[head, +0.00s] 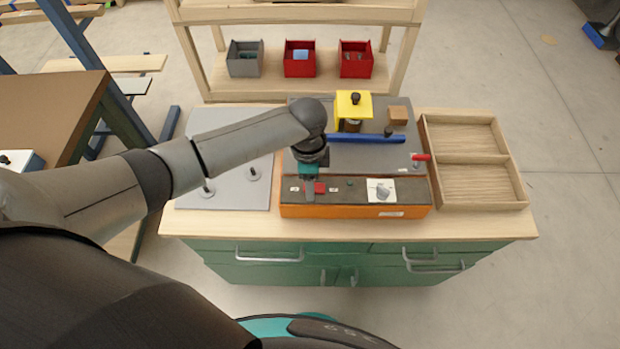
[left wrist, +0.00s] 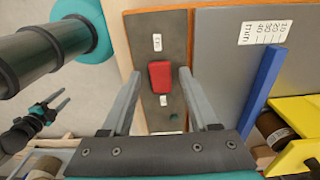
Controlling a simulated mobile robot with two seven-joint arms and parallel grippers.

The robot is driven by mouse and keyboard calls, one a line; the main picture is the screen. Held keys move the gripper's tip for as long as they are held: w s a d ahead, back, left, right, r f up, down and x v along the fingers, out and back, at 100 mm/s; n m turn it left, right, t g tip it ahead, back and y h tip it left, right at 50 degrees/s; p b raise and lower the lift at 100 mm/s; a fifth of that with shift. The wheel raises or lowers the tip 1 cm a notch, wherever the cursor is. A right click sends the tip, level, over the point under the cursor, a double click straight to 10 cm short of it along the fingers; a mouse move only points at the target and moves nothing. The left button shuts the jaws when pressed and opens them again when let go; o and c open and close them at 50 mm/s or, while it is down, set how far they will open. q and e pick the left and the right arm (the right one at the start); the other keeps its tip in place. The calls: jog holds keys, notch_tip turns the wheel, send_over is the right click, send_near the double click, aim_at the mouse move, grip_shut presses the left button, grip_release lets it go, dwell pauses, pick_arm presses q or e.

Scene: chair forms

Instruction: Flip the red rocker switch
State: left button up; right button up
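The red rocker switch (head: 320,188) sits on the dark top of the orange-edged control box (head: 354,211). In the left wrist view the rocker (left wrist: 160,75) lies between my left fingers, with a small white label on either side of it along the panel. My left gripper (head: 309,192) points down over the box at the rocker. In the left wrist view my left gripper (left wrist: 159,78) is open and empty, with a gap on both sides of the rocker. Its height above the panel is hard to tell. My right gripper (left wrist: 62,98) shows small at the lower left, fingers apart, empty.
On the grey board behind are a blue bar (head: 365,139), a yellow bracket (head: 354,105) and a red lever (head: 421,157). A divided wooden tray (head: 467,159) stands right. A grey plate (head: 234,190) with small posts lies left. Several bins sit behind.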

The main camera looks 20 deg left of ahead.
pick_arm(q)
jog(key=r, duration=0.5)
jog(key=r+p, duration=0.1)
jog(key=r, duration=0.4)
jog(key=r+p, duration=0.1)
jog(key=r, duration=0.4)
jog(key=shift+a+r, duration=0.15)
jog(key=shift+a, duration=0.1)
